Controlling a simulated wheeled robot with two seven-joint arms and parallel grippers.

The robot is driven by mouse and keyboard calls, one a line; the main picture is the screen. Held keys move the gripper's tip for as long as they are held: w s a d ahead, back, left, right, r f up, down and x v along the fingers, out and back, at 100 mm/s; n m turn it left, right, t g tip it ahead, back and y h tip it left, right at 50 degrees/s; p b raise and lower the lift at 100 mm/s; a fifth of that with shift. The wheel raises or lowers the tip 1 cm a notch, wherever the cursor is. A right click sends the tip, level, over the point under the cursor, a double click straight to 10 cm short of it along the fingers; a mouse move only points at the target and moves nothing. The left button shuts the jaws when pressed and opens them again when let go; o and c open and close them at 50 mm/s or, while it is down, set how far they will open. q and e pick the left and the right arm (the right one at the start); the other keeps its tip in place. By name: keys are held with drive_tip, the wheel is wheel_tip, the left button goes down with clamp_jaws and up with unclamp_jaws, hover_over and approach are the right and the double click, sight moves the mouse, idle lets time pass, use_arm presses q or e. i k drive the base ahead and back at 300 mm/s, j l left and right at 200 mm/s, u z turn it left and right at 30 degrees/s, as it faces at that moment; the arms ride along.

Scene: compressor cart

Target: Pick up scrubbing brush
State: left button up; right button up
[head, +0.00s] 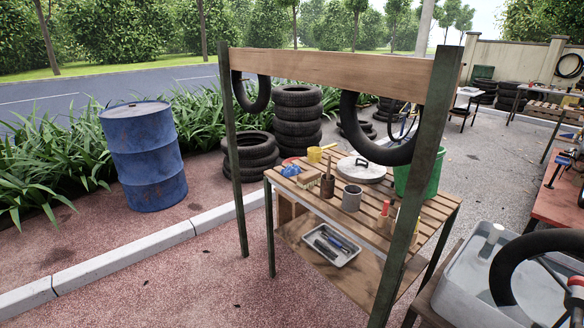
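A small tan block-shaped item that looks like the scrubbing brush (308,180) lies on the slatted wooden table (428,209), towards its left end. It is small in the head view, so its bristles are hard to make out. It sits between a blue item (290,170) and a brown holder with upright sticks (327,187). Neither of my grippers is in view.
A grey can (351,199), a round metal lid (362,171), a yellow mug (314,155) and a green bucket (421,176) share the tabletop. Green posts (233,160) and a wooden beam (330,72) with hanging tires frame it. A grey tub (478,281) stands at right.

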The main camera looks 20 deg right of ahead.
sight(305, 180)
drive_tip(key=i+j+z, duration=0.2)
drive_tip(key=i, duration=0.5)
drive_tip(key=i+j+z, duration=0.15)
drive_tip(key=i, duration=0.5)
drive_tip(key=i+l, duration=0.05)
drive_tip(key=l, duration=0.05)
